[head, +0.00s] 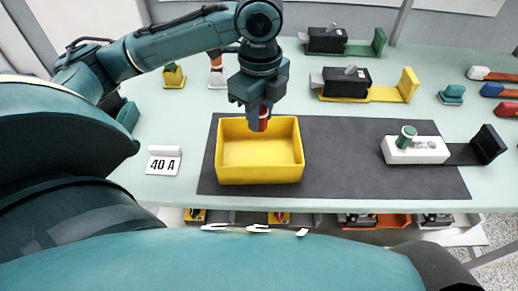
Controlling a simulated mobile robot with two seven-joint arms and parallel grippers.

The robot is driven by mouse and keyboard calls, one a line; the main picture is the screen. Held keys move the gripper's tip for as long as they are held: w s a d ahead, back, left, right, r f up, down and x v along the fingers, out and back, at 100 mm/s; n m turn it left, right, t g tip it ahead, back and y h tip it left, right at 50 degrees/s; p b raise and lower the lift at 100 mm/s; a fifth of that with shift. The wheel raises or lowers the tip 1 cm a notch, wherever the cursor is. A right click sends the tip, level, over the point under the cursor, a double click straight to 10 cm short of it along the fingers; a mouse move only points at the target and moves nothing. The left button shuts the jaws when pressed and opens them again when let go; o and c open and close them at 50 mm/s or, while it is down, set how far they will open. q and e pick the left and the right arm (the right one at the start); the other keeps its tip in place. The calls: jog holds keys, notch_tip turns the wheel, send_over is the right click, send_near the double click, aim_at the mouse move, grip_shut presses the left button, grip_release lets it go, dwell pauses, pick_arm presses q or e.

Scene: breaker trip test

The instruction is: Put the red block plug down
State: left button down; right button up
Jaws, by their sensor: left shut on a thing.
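My left gripper (259,114) is above the back right part of an open yellow bin (260,176). It is shut on the red block plug (264,119), which shows as a small red piece between the fingers. The plug looks held over the bin, near its back wall. I cannot tell its exact height. The bin stands on a dark mat (340,152) and its visible floor looks empty. My right gripper is not in view.
A white block with a green plug (405,142) stands right on the mat. A "40 A" sign (163,161) is at the left. Black breaker units on a yellow base (384,95) and a green base (358,50) stand behind. Several coloured-handled items lie far right. The mat's middle is clear.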

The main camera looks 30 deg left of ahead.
pick_arm(q)
jog(key=shift+f+m, duration=0.3)
notch_tip(320, 180, down, 4)
jog(key=shift+a+r+b, duration=0.1)
jog(key=shift+b, duration=0.2)
notch_tip(320, 180, down, 5)
jog(key=shift+f+b, duration=0.2)
jog(key=shift+b, duration=0.15)
jog(key=shift+f, duration=0.1)
jog(key=shift+f, duration=0.1)
jog(key=c, duration=1.2)
grip_release()
jog(key=shift+o, duration=0.2)
